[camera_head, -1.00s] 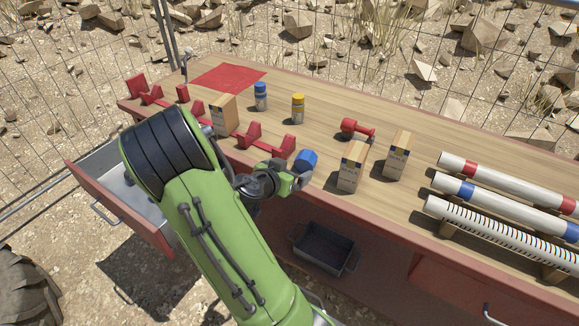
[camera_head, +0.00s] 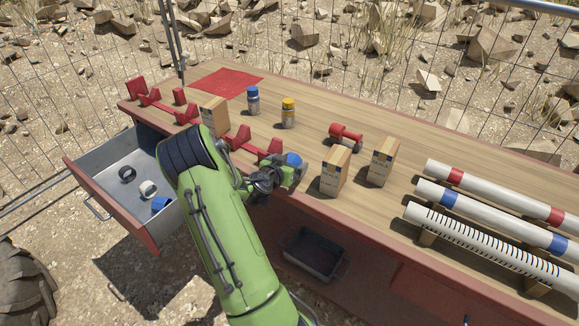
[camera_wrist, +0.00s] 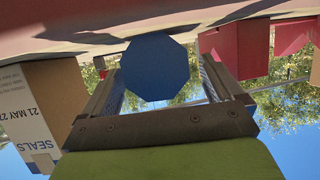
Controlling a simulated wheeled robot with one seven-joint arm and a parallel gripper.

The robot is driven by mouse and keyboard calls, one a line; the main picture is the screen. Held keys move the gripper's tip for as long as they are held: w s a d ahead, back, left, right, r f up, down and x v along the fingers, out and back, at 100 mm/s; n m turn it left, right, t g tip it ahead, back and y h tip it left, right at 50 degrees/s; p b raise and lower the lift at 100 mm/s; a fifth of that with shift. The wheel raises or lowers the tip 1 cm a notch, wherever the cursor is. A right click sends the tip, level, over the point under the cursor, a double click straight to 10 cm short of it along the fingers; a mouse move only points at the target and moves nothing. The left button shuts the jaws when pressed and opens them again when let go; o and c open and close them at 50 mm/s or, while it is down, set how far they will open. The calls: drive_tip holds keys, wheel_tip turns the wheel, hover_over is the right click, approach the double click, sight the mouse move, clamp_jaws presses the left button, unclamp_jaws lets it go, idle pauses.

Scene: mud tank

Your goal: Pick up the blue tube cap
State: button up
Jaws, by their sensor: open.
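The blue tube cap (camera_head: 293,158) is at the table's front edge, between the red stand and the cardboard boxes. In the wrist view it is a blue octagonal face (camera_wrist: 155,67) between the two fingers. My gripper (camera_head: 290,170) is at the cap, with its fingers on either side and open. A gap shows beside the cap on the right in the wrist view; contact on the left is unclear. In the head view my gripper hides the cap's lower part.
A cardboard seals box (camera_wrist: 38,110) stands close to one finger; two boxes show right of my gripper (camera_head: 335,172). A red stand (camera_head: 252,146) is close on the left. An open drawer (camera_head: 112,190) holds rings and a blue piece. Blue-lidded (camera_head: 253,100) and yellow-lidded bottles (camera_head: 288,112) stand behind.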

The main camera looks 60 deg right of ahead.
sight(293, 161)
drive_tip(key=x, duration=0.3)
drive_tip(key=shift+s+d+f, duration=0.1)
drive_tip(key=shift+d+f, duration=0.1)
drive_tip(key=shift+r, duration=0.1)
drive_tip(key=c, duration=1)
